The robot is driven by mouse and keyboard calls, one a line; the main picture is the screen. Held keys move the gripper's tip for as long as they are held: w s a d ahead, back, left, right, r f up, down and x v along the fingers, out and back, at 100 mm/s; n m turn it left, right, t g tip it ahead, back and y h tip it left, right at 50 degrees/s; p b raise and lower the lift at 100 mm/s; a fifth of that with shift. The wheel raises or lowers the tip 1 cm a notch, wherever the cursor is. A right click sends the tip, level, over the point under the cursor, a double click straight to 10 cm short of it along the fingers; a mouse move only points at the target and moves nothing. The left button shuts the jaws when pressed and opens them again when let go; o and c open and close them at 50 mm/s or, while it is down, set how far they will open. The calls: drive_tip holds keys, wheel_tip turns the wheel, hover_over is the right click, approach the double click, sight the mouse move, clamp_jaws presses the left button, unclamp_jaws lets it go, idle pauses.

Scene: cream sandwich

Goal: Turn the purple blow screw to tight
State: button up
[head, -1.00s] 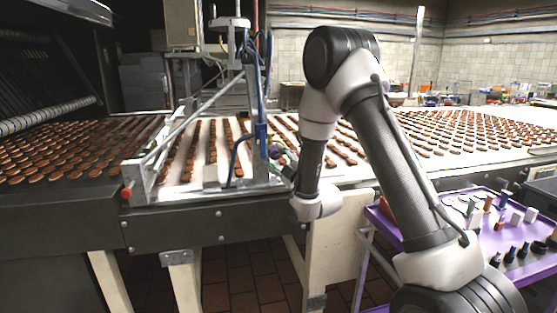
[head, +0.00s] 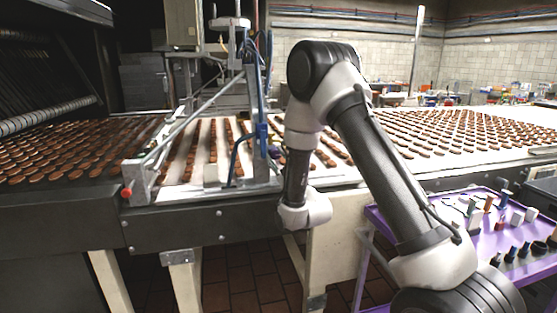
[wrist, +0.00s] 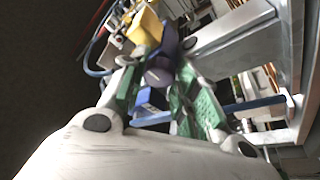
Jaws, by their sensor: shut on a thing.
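The purple blow screw (wrist: 160,68) shows in the wrist view as a dark purple round knob, upper middle. My gripper (wrist: 161,76) has its two green-padded fingers on either side of the knob and is shut on it. In the head view my arm's wrist hangs at the front edge of the conveyor machine, just right of the blue-hosed frame. The gripper and the screw are too small and covered to make out clearly there. The screw's turn angle cannot be told.
A metal frame with a blue hose (head: 262,130) stands over the conveyor (head: 208,150), which carries rows of brown biscuits. Yellow (wrist: 145,27) and blue (wrist: 145,105) parts sit close to the fingers. A purple cart (head: 487,242) with small items stands at the right.

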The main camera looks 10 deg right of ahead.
drive_tip(key=o, duration=1)
drive_tip(key=shift+s, duration=0.15)
drive_tip(key=v, duration=0.7)
drive_tip(key=shift+s+f, duration=0.1)
drive_tip(key=shift+s, duration=0.05)
